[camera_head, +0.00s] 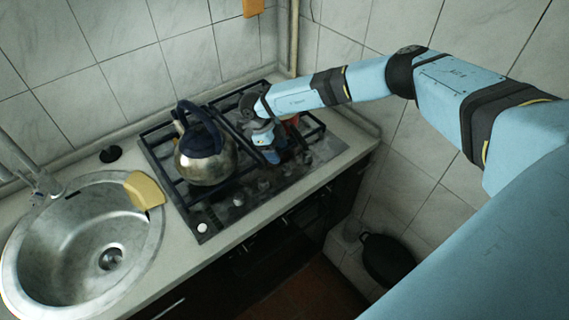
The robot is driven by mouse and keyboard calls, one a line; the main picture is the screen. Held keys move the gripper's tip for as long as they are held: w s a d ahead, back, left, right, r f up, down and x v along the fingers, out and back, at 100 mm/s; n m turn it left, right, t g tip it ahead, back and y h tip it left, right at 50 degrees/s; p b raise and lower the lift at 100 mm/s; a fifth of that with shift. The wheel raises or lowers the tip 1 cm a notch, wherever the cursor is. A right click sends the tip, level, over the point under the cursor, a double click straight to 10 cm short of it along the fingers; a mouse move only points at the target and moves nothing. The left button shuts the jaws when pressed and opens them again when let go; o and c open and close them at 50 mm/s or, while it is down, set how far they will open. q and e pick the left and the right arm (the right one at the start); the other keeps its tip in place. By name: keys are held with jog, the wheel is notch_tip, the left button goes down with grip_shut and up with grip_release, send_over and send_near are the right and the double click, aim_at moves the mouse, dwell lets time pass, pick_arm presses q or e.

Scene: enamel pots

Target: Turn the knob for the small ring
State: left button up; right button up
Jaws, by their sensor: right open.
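The black gas hob (220,213) is set in the counter, with dark grates over its rings. Several small knobs sit along its front strip; one greyish knob (238,199) shows in front of the kettle. Which knob belongs to the small ring I cannot tell. My right gripper (284,155) is open and points down over the right part of the hob, near the front strip. Its fingertips are small and dark against the hob, so I cannot tell whether they touch a knob. My wrist and gripper hide part of the right rings. My left gripper is not in view.
A steel kettle (205,163) with a dark handle stands on the left grate, close to my right gripper. A round sink (60,265) with a yellow sponge (145,190) on its rim lies left. Tiled walls (175,40) bound the back and right.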

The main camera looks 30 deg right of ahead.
aim_at(285, 165)
jog(key=p+x, duration=0.1)
jog(key=x, duration=0.6)
jog(key=shift+f, duration=0.2)
jog(key=c, duration=0.9)
